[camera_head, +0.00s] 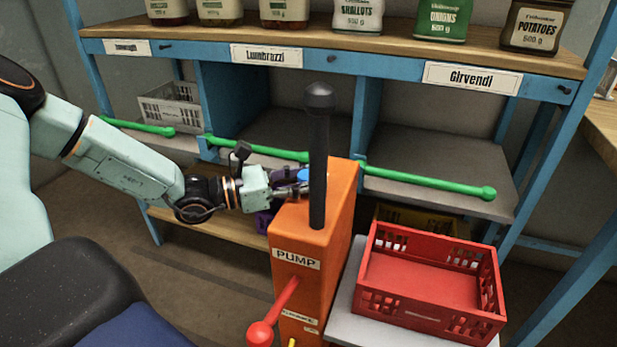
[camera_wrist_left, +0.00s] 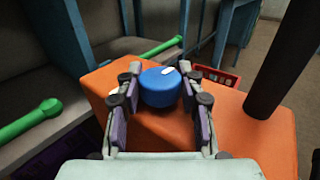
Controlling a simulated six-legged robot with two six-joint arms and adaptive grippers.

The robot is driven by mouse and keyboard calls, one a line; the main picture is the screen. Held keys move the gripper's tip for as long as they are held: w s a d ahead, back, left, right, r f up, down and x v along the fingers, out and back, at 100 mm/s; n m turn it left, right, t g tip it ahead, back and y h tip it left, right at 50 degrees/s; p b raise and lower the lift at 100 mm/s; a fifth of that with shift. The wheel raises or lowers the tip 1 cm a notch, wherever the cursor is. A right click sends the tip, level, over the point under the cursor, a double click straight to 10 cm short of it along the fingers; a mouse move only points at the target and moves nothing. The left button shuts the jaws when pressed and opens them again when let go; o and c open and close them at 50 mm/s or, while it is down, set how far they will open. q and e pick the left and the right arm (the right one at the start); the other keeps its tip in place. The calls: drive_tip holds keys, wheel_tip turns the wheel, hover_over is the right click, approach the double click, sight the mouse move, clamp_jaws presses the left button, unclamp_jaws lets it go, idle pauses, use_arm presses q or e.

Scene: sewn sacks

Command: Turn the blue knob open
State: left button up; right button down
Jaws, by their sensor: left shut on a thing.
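The blue knob (camera_wrist_left: 160,88) sits on top of the orange pump box (camera_head: 313,225), next to the tall black post (camera_head: 318,150). The knob has a white mark near its far edge in the wrist view. My left gripper (camera_wrist_left: 160,90) is shut on the knob, with one finger on each side. In the head view, the left gripper (camera_head: 290,187) reaches the pump top from the left, and the black post hides part of the knob (camera_head: 304,174). My right gripper is not in view.
A red crate (camera_head: 430,310) stands right of the pump on a light surface. A red-knobbed lever (camera_head: 262,330) sticks out of the pump's front. Behind is a blue shelf with green bars (camera_head: 430,180) and several labelled sacks and jars (camera_head: 443,20).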

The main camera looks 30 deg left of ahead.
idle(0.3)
use_arm(q)
drive_tip(key=o, duration=1.2)
